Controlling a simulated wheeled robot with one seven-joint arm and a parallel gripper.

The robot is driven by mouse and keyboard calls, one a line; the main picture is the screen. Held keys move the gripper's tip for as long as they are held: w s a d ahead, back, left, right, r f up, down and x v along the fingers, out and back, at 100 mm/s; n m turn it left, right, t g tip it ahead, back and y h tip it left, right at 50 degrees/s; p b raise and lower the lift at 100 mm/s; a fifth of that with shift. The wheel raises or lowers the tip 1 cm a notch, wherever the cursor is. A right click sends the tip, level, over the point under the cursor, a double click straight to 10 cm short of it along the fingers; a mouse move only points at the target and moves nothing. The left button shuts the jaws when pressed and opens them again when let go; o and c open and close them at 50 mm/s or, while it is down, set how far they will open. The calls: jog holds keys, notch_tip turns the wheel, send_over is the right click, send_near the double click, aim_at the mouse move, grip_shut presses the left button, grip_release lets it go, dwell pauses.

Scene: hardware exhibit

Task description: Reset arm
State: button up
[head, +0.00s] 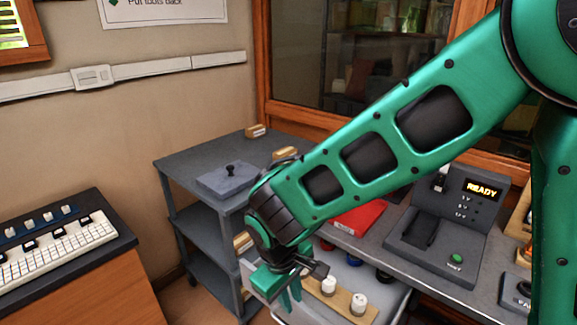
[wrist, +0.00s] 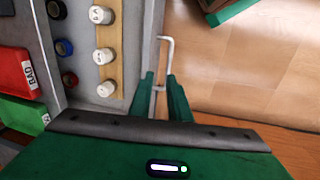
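My gripper (head: 284,298) hangs at the end of my green arm, low in the middle of the head view, at the open drawer. In the wrist view its two green fingers (wrist: 160,76) stand apart with a gap between them. The metal drawer handle (wrist: 168,55) reaches down to the gap between the fingertips; I cannot tell whether they touch it. The drawer (head: 392,296) is pulled out and holds a wooden strip (head: 343,302) with white knobs. My arm hides part of the drawer and bench.
A grey shelf cart (head: 178,165) stands left of my arm. A grey device reading READY (head: 482,190) sits on the bench at right. A keyboard (head: 60,248) lies on a cabinet at left. The wrist view shows clear wooden floor (wrist: 245,85) beside the drawer.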

jog(key=w+d+r+m+g, duration=0.1)
jog(key=d+r+m, duration=0.3)
jog(key=d, duration=0.9)
jog(key=d+r+m, duration=0.4)
jog(key=d, duration=0.8)
jog(key=s+d+r+m+y, duration=0.1)
jog(key=s+d+r+m, duration=0.3)
jog(key=s+d, duration=1.1)
jog(key=m, duration=0.3)
jog(key=shift+s+d+m+g+y, duration=0.3)
jog(key=shift+s+d+m+y, duration=0.05)
jog(key=shift+m+y, duration=0.05)
jog(key=shift+w+f, duration=0.3)
jog(key=shift+w, duration=0.35)
